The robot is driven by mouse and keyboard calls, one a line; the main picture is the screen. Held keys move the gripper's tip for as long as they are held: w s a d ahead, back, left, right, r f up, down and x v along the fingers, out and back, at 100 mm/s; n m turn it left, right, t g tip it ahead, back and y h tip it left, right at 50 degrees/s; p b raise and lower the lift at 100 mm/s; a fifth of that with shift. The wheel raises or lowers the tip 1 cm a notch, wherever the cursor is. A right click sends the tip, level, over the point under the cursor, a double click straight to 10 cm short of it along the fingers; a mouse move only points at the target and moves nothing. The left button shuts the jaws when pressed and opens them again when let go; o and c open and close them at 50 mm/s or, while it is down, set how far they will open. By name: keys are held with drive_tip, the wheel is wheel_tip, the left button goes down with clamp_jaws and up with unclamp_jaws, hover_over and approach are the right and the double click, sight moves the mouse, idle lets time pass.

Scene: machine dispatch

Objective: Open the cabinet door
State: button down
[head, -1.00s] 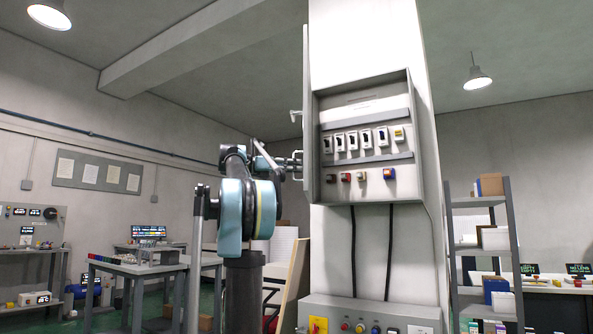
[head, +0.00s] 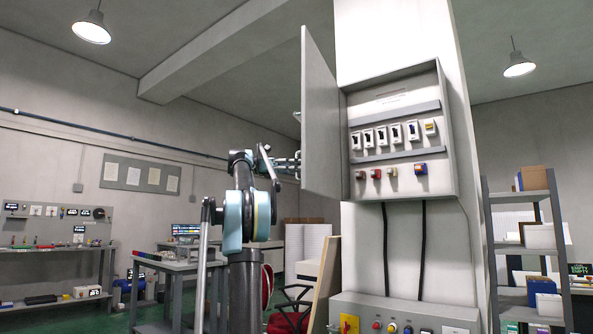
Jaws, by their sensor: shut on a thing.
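The grey electrical cabinet (head: 447,140) is mounted on a pale column, with rows of breakers and coloured buttons visible inside. Its door (head: 320,120) is hinged on the left and stands swung open, its inner face partly towards me. A handle (head: 297,116) shows at the door's left edge. My gripper (head: 296,163) is at the door's left edge, low down, shut on the edge or a part there. The exact contact is small and partly hidden behind the door.
A control box (head: 400,312) with buttons sits below the cabinet, joined by two black cables. A shelf rack (head: 488,240) stands at right. A workbench (head: 178,266), a red chair (head: 290,312) and a leaning board (head: 326,275) are at left and behind my arm.

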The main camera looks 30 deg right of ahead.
drive_tip(key=shift+f, duration=0.1)
drive_tip(key=c, duration=2)
unclamp_jaws()
drive_tip(key=shift+c, duration=0.2)
